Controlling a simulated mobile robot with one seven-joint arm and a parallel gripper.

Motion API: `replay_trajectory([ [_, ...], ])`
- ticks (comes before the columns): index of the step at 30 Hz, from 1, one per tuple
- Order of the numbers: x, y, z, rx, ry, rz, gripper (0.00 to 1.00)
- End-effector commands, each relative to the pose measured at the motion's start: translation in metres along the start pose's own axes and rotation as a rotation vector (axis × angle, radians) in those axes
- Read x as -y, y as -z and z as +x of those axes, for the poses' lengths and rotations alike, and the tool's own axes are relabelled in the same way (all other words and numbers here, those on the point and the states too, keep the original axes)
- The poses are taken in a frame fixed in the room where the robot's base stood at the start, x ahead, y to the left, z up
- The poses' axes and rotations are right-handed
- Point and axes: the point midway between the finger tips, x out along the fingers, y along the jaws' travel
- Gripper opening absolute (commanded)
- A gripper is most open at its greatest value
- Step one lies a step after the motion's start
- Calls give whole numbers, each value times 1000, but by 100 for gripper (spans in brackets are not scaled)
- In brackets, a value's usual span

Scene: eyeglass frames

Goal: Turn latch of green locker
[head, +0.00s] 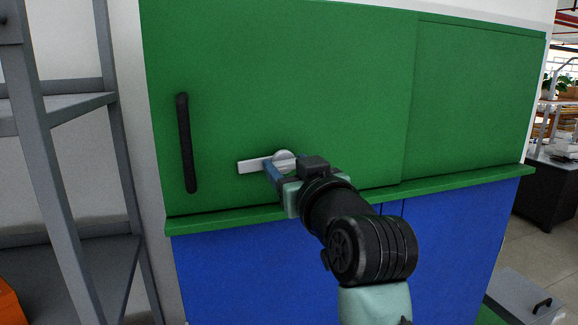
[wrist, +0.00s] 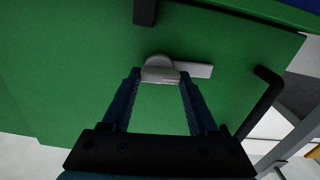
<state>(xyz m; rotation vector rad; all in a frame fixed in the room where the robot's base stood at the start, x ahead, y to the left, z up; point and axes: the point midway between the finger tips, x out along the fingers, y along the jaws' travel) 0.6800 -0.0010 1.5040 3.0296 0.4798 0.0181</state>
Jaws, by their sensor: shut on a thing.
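The green locker (head: 290,80) has a silver latch (head: 252,166) low on its front, with a round hub and a flat lever pointing left, close to horizontal. In the wrist view the latch lever (wrist: 197,70) points right from the hub. My gripper (head: 276,170) reaches the latch from the lower right. In the wrist view my gripper (wrist: 160,80) has one blue finger on each side of the hub part, shut on the latch. The fingers partly hide the hub in the head view.
A black vertical handle (head: 186,143) is on the locker door left of the latch. A blue cabinet (head: 240,275) is below a green ledge. A grey metal rack (head: 60,150) stands at the left. A second green panel is at the right.

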Motion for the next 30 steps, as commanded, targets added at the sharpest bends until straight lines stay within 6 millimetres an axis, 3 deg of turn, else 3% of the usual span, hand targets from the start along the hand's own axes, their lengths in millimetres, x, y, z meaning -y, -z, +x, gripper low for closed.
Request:
replay_trajectory([
  [11,1,-4,0,0,0,-139,0],
  [30,2,-6,0,0,-1,-728,0],
])
